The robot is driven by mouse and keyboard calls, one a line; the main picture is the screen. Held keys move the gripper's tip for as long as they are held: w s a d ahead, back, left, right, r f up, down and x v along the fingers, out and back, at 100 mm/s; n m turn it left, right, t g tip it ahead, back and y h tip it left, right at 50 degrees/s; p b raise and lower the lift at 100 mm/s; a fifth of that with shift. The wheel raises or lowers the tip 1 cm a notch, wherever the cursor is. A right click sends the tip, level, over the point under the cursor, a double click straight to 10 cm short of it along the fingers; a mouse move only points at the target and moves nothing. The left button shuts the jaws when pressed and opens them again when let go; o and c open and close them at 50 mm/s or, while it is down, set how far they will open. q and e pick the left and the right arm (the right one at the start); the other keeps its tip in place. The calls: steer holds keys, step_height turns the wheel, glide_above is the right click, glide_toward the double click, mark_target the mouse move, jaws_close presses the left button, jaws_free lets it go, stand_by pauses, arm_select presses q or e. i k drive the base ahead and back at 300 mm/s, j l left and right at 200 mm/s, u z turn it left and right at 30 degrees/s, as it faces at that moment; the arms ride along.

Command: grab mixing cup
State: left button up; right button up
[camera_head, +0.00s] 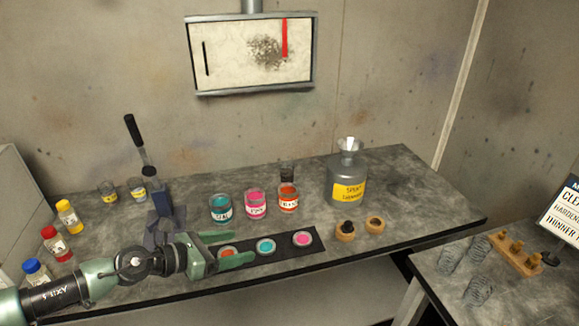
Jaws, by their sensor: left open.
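My left gripper (238,248) is open and empty, its green fingers pointing right over the left end of a dark strip (250,247) near the table's front edge. An orange disc (228,251) lies between or below the fingers. Two small clear cups with yellow markings, a left one (108,191) and a right one (137,189), stand at the back left. A dark cup (287,173) stands behind the paint jars. I cannot tell which of these is the mixing cup. My right gripper is not in view.
Teal (220,208), pink (255,204) and orange (287,198) paint jars stand behind the strip. A grey solvent can (347,181) stands right of them. Small capped bottles (68,216) line the left. The table's right end is clear.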

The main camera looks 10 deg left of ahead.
mark_target(287, 175)
steer(key=i, duration=1.45)
